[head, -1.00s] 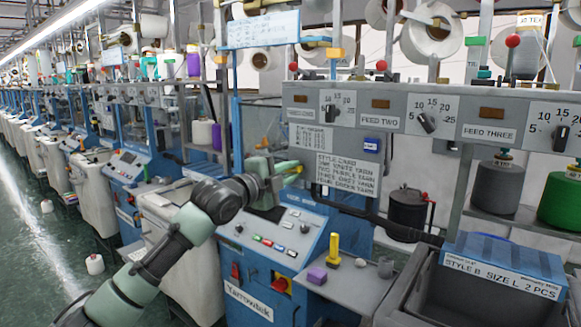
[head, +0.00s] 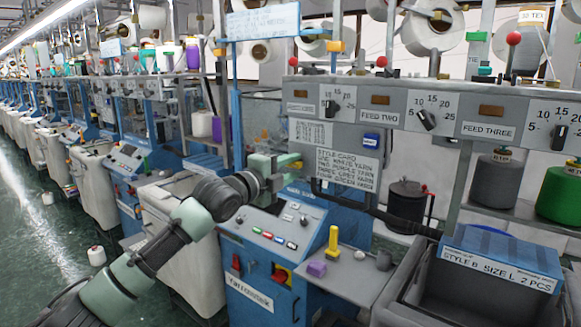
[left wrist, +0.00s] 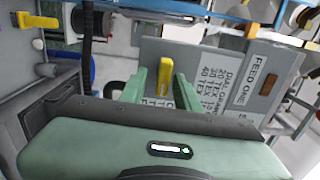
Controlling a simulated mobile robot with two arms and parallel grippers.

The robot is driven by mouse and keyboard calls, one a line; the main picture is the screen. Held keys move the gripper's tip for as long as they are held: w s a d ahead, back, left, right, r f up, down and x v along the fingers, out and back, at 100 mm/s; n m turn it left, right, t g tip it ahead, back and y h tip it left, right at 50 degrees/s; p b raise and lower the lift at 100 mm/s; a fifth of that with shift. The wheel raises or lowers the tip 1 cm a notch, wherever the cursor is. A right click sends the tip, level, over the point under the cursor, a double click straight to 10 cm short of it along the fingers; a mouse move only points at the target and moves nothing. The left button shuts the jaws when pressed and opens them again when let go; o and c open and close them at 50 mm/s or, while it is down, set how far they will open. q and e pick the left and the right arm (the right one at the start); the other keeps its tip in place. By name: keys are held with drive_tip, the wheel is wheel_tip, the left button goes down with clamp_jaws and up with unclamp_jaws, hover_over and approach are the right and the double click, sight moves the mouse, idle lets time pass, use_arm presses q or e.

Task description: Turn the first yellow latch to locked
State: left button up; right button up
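My left gripper (head: 287,163) is in front of the machine's feed panel (head: 310,88), beside the style card (head: 347,171). In the left wrist view its two green fingers (left wrist: 168,92) are apart, and a yellow latch (left wrist: 165,76) stands between them. I cannot tell whether either finger touches it. In the head view the latch is mostly hidden by the gripper. The text panel (left wrist: 215,85) lies right behind the fingers in the wrist view. My right gripper is not in view.
A shelf (head: 350,283) below holds an upright yellow piece (head: 333,242) and a purple block (head: 316,269). A grey bin with a blue box (head: 505,262) stands at the lower right.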

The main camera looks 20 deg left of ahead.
use_arm(q)
drive_tip(key=shift+r, duration=0.15)
drive_tip(key=shift+s+a, duration=0.15)
drive_tip(key=shift+s, duration=0.15)
drive_tip(key=b+v, duration=0.3)
drive_tip(key=v, duration=0.4)
